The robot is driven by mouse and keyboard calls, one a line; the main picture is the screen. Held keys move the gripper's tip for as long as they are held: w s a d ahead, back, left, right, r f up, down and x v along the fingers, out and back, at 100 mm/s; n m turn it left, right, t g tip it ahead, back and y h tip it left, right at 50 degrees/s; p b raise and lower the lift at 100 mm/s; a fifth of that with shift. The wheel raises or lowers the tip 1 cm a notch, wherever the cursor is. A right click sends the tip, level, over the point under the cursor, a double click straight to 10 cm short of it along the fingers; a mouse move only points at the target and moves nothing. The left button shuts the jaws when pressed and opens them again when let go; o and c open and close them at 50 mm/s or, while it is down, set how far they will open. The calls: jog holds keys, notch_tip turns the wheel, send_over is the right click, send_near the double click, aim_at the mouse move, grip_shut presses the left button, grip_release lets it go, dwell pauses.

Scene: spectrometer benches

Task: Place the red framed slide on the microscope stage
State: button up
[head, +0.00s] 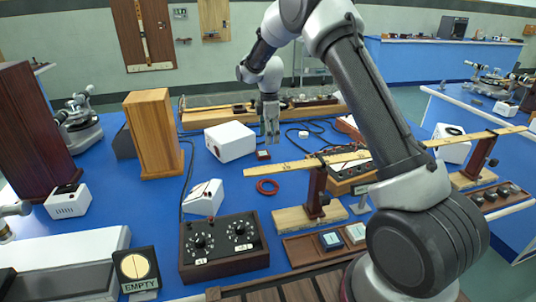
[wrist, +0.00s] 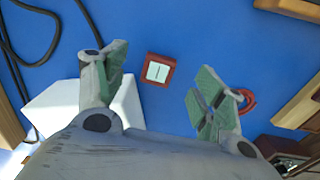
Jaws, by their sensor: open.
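The red framed slide (head: 263,155) lies flat on the blue bench top, with a pale centre split by a thin line. In the wrist view the slide (wrist: 158,70) shows between and slightly beyond my fingertips. My gripper (head: 270,138) points down just above it in the head view. In the wrist view the two green-padded fingers of my gripper (wrist: 162,84) stand wide apart, with nothing between them that I can see held. A grey metal instrument (head: 79,125) stands at the back left; I cannot tell whether it is the microscope. No stage is clearly visible.
A white box (head: 230,141) stands close left of the slide. A red ring (head: 267,187) lies in front of it, and black cables run behind. A wooden ruler (head: 305,163) on a stand is at right. A tray (head: 302,251) holds other framed slides.

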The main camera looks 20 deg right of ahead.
notch_tip(320, 180, down, 7)
jog(key=shift+s, duration=0.15)
jog(key=c, duration=1.2)
jog(key=shift+r, duration=0.15)
notch_tip(320, 180, up, 18)
jog(key=shift+a+f, duration=0.1)
